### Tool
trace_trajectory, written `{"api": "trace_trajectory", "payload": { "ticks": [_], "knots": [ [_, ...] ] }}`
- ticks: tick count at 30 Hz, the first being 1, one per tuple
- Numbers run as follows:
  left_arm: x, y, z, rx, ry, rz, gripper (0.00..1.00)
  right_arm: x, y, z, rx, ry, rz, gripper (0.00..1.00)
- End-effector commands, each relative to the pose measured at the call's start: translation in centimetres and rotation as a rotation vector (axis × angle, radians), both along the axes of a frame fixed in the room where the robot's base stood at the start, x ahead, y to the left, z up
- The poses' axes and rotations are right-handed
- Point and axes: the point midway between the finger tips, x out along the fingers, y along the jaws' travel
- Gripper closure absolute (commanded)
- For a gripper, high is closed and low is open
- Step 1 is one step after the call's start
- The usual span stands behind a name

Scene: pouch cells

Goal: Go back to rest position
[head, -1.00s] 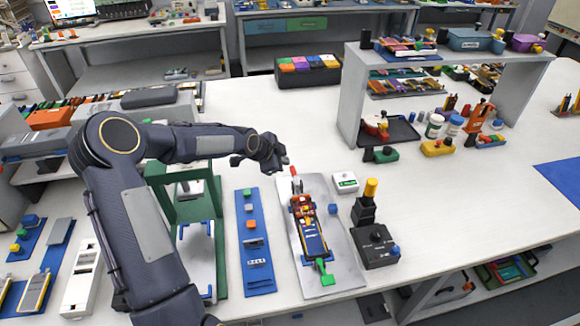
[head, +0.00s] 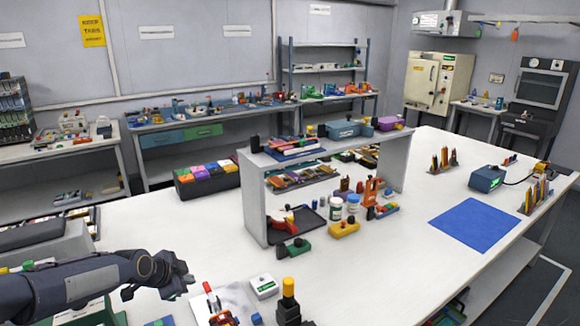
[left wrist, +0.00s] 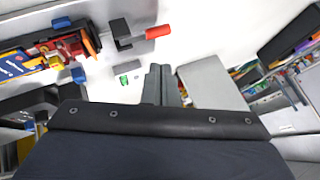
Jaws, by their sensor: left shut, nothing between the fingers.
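My left gripper (head: 180,278) reaches in from the left edge over the white table (head: 400,272) in the head view. It is shut and empty. Its dark fingers also show closed together in the left wrist view (left wrist: 157,84). Just right of it in the head view are a red-tipped tool (head: 208,288) and a grey plate (head: 240,298), partly cut off by the lower edge. My right gripper is in neither view.
A grey shelf (head: 252,200) stands mid-table, with a black tray (head: 300,224) and jars near it. A blue mat (head: 472,226) lies at right.

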Motion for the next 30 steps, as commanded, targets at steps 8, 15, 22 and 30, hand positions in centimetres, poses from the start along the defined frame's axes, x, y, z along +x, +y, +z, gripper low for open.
{"api": "trace_trajectory", "payload": {
  "ticks": [8,15,22,30],
  "knots": [
    [-9.8,-4.0,5.9,-0.060,0.165,0.238,1.00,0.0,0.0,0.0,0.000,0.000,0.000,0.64],
    [-20.3,-6.4,8.9,-0.245,0.265,0.551,1.00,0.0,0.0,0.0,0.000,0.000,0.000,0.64],
    [-29.2,-9.3,8.9,-0.531,0.358,0.797,1.00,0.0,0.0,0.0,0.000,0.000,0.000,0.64],
    [-33.6,-11.5,7.8,-0.728,0.450,0.901,1.00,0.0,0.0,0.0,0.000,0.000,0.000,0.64]
  ]
}}
